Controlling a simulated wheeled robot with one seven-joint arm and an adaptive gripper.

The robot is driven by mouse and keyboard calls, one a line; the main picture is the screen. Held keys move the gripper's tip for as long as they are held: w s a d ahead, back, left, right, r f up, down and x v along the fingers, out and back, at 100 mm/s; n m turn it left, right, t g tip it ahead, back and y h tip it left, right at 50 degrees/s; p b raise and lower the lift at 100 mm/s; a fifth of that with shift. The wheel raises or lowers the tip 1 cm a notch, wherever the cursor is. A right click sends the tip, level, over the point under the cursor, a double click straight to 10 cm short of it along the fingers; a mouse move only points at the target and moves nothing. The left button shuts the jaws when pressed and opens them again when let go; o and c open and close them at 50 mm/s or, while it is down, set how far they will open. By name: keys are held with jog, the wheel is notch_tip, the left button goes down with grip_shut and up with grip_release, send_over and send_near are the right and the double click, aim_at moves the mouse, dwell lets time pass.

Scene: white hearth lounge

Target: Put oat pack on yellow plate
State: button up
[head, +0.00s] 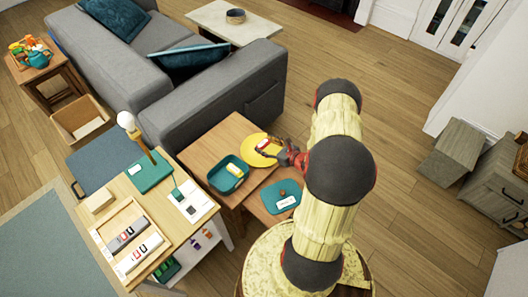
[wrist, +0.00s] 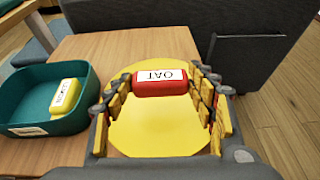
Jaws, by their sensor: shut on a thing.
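The oat pack (wrist: 160,83) is a red pack with a white label reading OAT, upside down in the wrist view. My gripper (wrist: 160,90) is shut on it, with a finger at each end of the pack. The yellow plate (wrist: 150,135) lies on the wooden table under the pack. In the head view the oat pack (head: 264,144) shows over the yellow plate (head: 254,158), with my gripper (head: 285,155) reaching in from the right. I cannot tell whether the pack touches the plate.
A teal bin (wrist: 45,122) with a yellow pack (wrist: 65,97) inside stands left of the plate. A teal tray (head: 281,197) with items on it lies nearer, on a lower surface. The grey sofa (head: 220,95) stands behind the table. Bare wood (wrist: 110,50) shows beyond the bin.

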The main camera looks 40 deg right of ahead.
aim_at(264, 149)
jog(key=shift+w+a+f, duration=0.1)
jog(key=shift+w+f, duration=0.25)
jog(key=shift+f, duration=0.1)
jog(key=shift+w+f+b, duration=0.1)
jog(key=shift+f+b, duration=0.7)
jog(key=shift+f, duration=0.8)
jog(key=shift+f, duration=0.1)
jog(key=o, duration=1.1)
jog(key=shift+o, duration=0.2)
